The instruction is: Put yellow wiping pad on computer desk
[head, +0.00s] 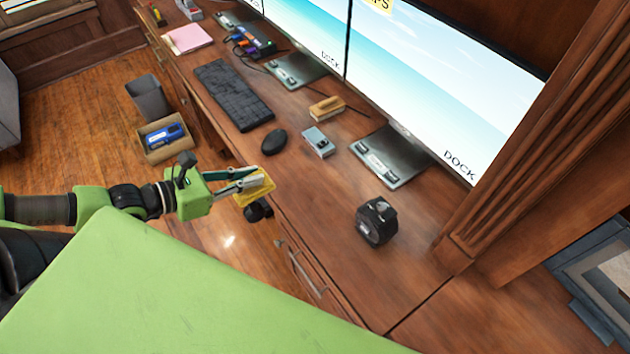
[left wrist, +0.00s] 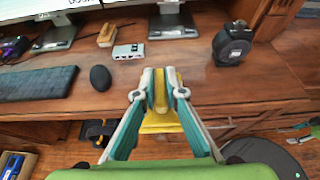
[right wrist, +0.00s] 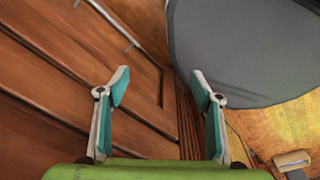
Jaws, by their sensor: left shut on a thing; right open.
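The yellow wiping pad (head: 262,184) is held in my left gripper (head: 252,186), which is shut on it at the front edge of the computer desk (head: 300,188). In the left wrist view the pad (left wrist: 162,122) stands between the two fingertips (left wrist: 160,88), with the wooden desk top (left wrist: 195,92) just beyond. I cannot tell whether the pad touches the desk edge. My right gripper (right wrist: 160,88) is open and empty in the right wrist view, in front of wooden panels with a handle; it is not seen in the head view.
On the desk are a keyboard (head: 234,94), a black mouse (head: 274,141), a small grey box (head: 318,141), a wooden brush-like block (head: 327,108), a black tape-measure-like object (head: 376,221) and monitor stands. The front desk top between mouse and tape measure is clear. A cardboard box (head: 166,140) stands on the floor.

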